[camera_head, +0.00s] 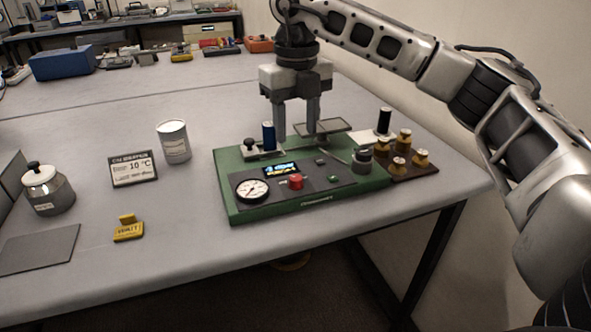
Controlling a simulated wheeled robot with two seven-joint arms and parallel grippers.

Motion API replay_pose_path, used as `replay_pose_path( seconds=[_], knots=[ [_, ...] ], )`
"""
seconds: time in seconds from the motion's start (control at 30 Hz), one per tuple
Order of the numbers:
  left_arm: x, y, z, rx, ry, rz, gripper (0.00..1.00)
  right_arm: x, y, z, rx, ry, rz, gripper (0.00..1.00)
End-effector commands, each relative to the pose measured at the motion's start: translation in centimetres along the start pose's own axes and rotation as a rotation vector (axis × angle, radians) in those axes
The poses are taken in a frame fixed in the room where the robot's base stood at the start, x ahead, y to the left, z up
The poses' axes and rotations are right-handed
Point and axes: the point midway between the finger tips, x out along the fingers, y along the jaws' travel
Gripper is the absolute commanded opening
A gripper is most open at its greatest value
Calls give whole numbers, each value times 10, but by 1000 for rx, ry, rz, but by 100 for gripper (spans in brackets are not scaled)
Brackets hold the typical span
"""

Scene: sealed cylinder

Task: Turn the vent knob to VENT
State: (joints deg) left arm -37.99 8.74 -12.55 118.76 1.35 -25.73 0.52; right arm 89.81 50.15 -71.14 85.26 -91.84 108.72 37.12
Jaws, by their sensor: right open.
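A green apparatus (240,205) stands on the grey table with a dark control panel. No VENT marking on it is readable at this size. A black knob (250,145) sits at its back left, beside a blue cylinder (268,134). A larger dark knob (362,160) sits at its right end; I cannot tell which is the vent knob. My right gripper (296,134) points down over the back of the apparatus, open, with nothing seen between its fingers. The blue cylinder is close to its left finger. My left gripper is not in view.
A flat grey plate (322,126) stands near the right finger. Brass pieces on a brown board (425,170) are to the right. A white can (174,142), a sign (133,169), a yellow tag (128,229) and a lidded jar (47,190) stand left. The front middle is clear.

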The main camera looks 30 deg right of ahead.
Motion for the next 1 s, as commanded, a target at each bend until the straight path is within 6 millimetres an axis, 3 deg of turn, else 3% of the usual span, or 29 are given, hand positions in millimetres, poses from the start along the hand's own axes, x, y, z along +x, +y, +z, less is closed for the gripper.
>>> replay_pose_path(
  seconds=[0.3, 0.5, 0.93, 1.0],
  knots=[
    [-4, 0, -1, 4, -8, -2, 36, 68, 0, -1, 0, 5, 0, 47],
    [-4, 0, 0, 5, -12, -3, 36, 95, 1, 0, -1, 1, 2, 47],
    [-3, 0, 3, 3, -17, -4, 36, 104, 1, 0, -1, 0, 2, 47],
    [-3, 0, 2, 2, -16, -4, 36, 104, 1, 0, -1, 0, 2, 27]
  ],
)
